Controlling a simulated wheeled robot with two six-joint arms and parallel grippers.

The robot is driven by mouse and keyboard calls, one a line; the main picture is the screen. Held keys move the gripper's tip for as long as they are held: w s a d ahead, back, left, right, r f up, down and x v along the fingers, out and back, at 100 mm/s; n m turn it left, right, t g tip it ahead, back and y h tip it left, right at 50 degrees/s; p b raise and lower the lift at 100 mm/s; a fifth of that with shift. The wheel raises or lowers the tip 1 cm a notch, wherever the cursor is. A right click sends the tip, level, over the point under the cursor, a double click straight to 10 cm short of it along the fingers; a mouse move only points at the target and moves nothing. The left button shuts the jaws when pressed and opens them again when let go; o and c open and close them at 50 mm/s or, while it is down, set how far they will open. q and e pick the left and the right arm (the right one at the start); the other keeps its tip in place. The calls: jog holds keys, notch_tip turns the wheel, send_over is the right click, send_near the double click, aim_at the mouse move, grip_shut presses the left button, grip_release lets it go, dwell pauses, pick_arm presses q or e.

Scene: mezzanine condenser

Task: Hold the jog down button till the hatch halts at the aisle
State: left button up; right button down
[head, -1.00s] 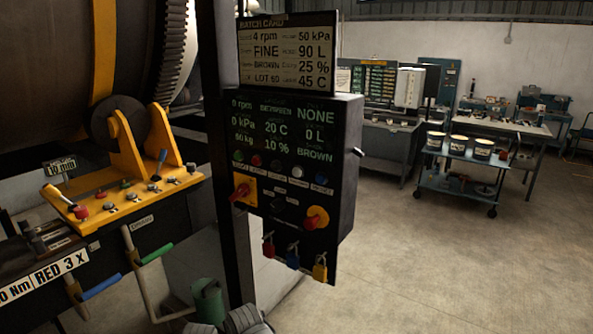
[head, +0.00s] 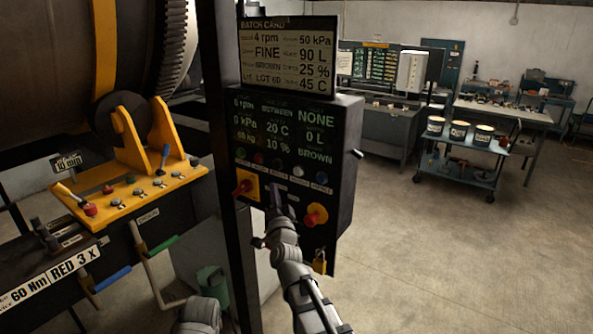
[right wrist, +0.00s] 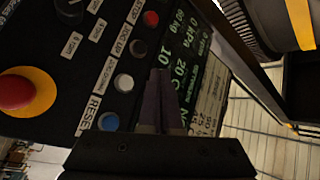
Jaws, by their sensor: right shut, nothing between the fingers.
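The control box (head: 345,185) carries a row of buttons under its readouts. The white jog down button (head: 298,171) lies between a dark button (head: 277,163) and a blue one (head: 321,177). In the right wrist view the jog down button (right wrist: 124,82) shows just left of my right gripper (right wrist: 158,72), uncovered. My right gripper (head: 276,190) is shut and empty, in front of the box, below the button row in the head view. Contact with the box cannot be told. A large dark drum (head: 45,60) stands at the left; I cannot make out its hatch. My left gripper is out of view.
A red-and-yellow emergency knob (right wrist: 22,90) sits near the buttons. A batch card (head: 290,55) stands above the box. Lever valves and a yellow bracket (head: 130,190) are at the left. A cart with tubs (head: 460,165) stands back right. The floor right of the box is clear.

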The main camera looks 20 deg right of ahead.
aim_at(293, 169)
dwell(0.3)
jog(key=w+d, duration=0.5)
jog(key=d, duration=0.2)
jog(key=shift+w, duration=0.2)
jog(key=shift+w, duration=0.1)
dwell(2.1)
jog(key=shift+w+d, duration=0.2)
jog(key=shift+d, duration=0.15)
jog(key=shift+w+d, duration=0.25)
jog(key=shift+d, duration=0.1)
dwell(0.7)
jog(key=shift+a, duration=0.1)
dwell(1.9)
jog(key=shift+s+a, duration=0.55)
jog(key=shift+a, duration=0.1)
jog(key=shift+s+a, duration=0.8)
jog(key=shift+a, duration=0.2)
jog(key=shift+s+a, duration=0.75)
jog(key=shift+a, duration=0.2)
